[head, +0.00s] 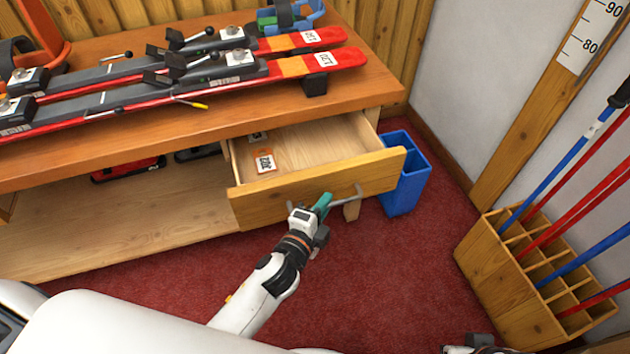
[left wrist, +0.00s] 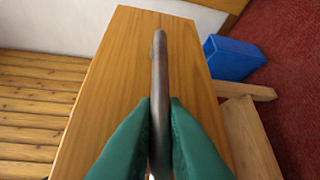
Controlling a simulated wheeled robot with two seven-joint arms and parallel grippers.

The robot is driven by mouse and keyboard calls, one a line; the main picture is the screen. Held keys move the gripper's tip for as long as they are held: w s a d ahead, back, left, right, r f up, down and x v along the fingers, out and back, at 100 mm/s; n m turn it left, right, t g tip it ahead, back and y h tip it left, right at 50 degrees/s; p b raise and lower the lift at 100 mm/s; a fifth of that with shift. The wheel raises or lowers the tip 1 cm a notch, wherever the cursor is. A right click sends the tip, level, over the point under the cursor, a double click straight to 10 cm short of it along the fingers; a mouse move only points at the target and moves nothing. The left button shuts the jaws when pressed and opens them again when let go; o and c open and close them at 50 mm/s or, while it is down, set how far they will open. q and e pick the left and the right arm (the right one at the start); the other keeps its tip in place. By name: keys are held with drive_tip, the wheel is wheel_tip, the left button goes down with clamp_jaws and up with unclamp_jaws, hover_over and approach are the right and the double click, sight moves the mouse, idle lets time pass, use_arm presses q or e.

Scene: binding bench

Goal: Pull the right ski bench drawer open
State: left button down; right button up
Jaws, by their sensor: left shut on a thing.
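The right ski bench drawer (head: 375,176) stands well open below the bench top, with its inside showing in the head view. Its wooden front (left wrist: 115,75) fills the middle of the left wrist view. My left gripper (head: 323,203) is shut on the drawer's grey bar handle (head: 346,194). In the left wrist view, the green fingers press on both sides of the handle (left wrist: 159,62). An orange-and-white tagged packet (head: 264,162) lies in the drawer. A white and dark part of my right arm shows at the bottom edge; its fingers are not clear.
The bench top (head: 225,110) carries red skis (head: 310,67) with bindings. A blue bin (head: 404,178) stands close beside the drawer's right end. A wooden pole rack (head: 497,262) stands at right. Red carpet (head: 390,270) in front is clear.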

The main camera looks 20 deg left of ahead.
use_arm(q)
drive_tip(key=shift+s+d, duration=0.55)
drive_tip(key=shift+s, duration=0.25)
drive_tip(key=shift+s+d, duration=0.5)
drive_tip(key=shift+s, duration=0.3)
drive_tip(key=shift+s+d, duration=0.55)
drive_tip(key=shift+s, duration=0.25)
drive_tip(key=c, duration=1.8)
unclamp_jaws()
drive_tip(key=shift+o, duration=0.2)
drive_tip(key=shift+s, duration=0.1)
drive_tip(key=v, duration=1.1)
drive_tip(key=shift+s+b, duration=0.35)
drive_tip(key=shift+s, duration=0.05)
